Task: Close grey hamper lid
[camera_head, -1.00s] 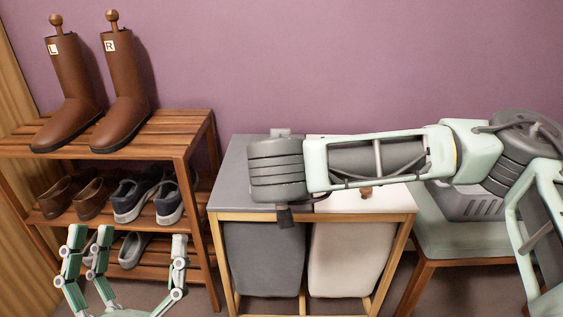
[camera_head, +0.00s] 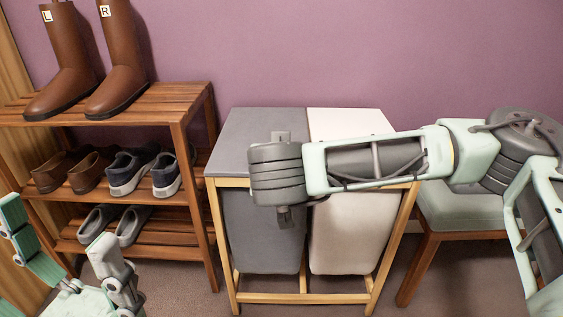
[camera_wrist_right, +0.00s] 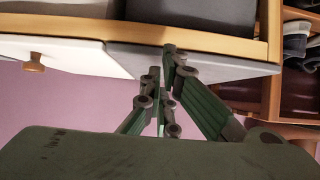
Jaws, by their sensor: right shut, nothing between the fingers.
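The hamper has a grey lid (camera_head: 240,135) on the left, over a dark grey bag (camera_head: 262,235). The grey lid lies flat on the wooden frame, level with the white lid (camera_head: 345,120) beside it. My right arm crosses in front of both lids, and its wrist hides part of the grey lid's front. In the right wrist view, my right gripper (camera_wrist_right: 170,65) is shut and empty, its fingertips at the front edge of the grey lid (camera_wrist_right: 215,66); contact is unclear. My left gripper (camera_head: 62,240) is open and empty at the lower left, away from the hamper.
A wooden shoe rack (camera_head: 187,130) with boots and several shoes stands left of the hamper, close to it. A cushioned seat (camera_head: 460,207) stands to the right. A white bag (camera_head: 345,240) hangs under the white lid, whose knob (camera_wrist_right: 35,62) shows in the right wrist view.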

